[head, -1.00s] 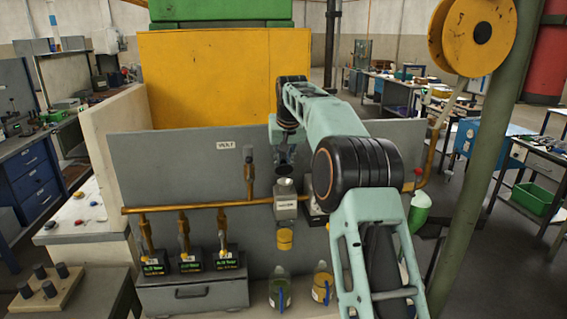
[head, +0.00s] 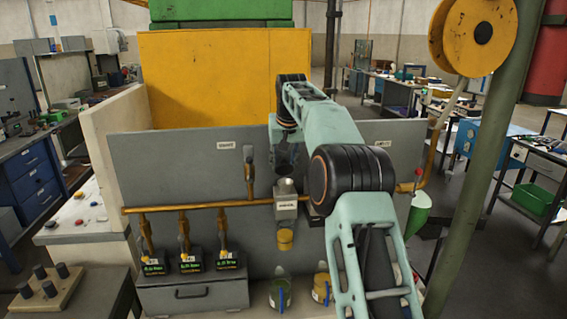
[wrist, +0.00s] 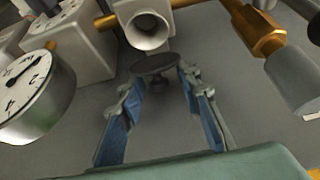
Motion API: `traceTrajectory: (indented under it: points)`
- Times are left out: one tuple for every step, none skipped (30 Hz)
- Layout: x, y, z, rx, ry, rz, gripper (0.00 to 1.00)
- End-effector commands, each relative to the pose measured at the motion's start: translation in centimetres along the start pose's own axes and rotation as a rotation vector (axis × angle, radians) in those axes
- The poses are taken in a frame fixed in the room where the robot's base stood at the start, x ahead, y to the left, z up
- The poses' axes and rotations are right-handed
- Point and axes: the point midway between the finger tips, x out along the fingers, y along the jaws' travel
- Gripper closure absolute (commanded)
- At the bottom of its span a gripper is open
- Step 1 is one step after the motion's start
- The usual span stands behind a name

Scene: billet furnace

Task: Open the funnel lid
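The funnel (head: 285,187) is a pale cone on a grey labelled box on the pipe, in the middle of the head view. In the wrist view its round mouth (wrist: 148,32) shows uncovered at top centre. A dark round disc, seemingly the lid (wrist: 155,63), stands beside the mouth, with a short dark stem towards me. My gripper (wrist: 160,88) has its blue fingers spread on either side of the stem; I see no clear contact. In the head view my gripper (head: 287,160) is small and dark just above the funnel.
A brass pipe (head: 180,208) runs along the grey panel (head: 150,170). In the wrist view a round dial gauge (wrist: 28,95) is at left and a brass fitting (wrist: 255,35) at right, both near the fingers.

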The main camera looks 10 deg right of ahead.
Motion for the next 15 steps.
traceTrajectory:
  points:
    - [0.0, 0.0, 0.0, 0.000, 0.000, 0.000, 0.68]
    - [0.0, 0.0, 0.0, 0.000, 0.000, 0.000, 0.68]
    - [0.0, 0.0, 0.0, 0.000, 0.000, 0.000, 0.68]
    - [0.0, 0.0, 0.0, 0.000, 0.001, 0.000, 0.68]
    - [-0.1, 0.0, 0.0, 0.000, 0.001, 0.000, 0.68]
    - [-0.2, 0.0, 0.0, 0.000, 0.001, 0.000, 0.68]
    - [-0.3, 0.0, -0.1, 0.000, 0.002, 0.000, 0.68]
    - [-0.5, 0.0, -0.1, 0.000, 0.002, 0.000, 0.68]
    - [-0.9, 0.0, -0.1, 0.000, 0.003, 0.000, 0.68]
    - [-1.3, 0.0, -0.1, 0.000, 0.003, 0.000, 0.68]
    - [-1.7, 0.0, -0.1, 0.000, 0.003, 0.000, 0.68]
    - [-2.5, 0.0, -0.1, 0.000, 0.004, 0.001, 0.68]
    - [-3.1, 0.0, -0.1, 0.000, 0.004, 0.001, 0.68]
    - [-3.7, 0.0, -0.1, 0.000, 0.005, 0.001, 0.68]
    - [-4.6, 0.0, -0.1, 0.000, 0.005, 0.001, 0.68]
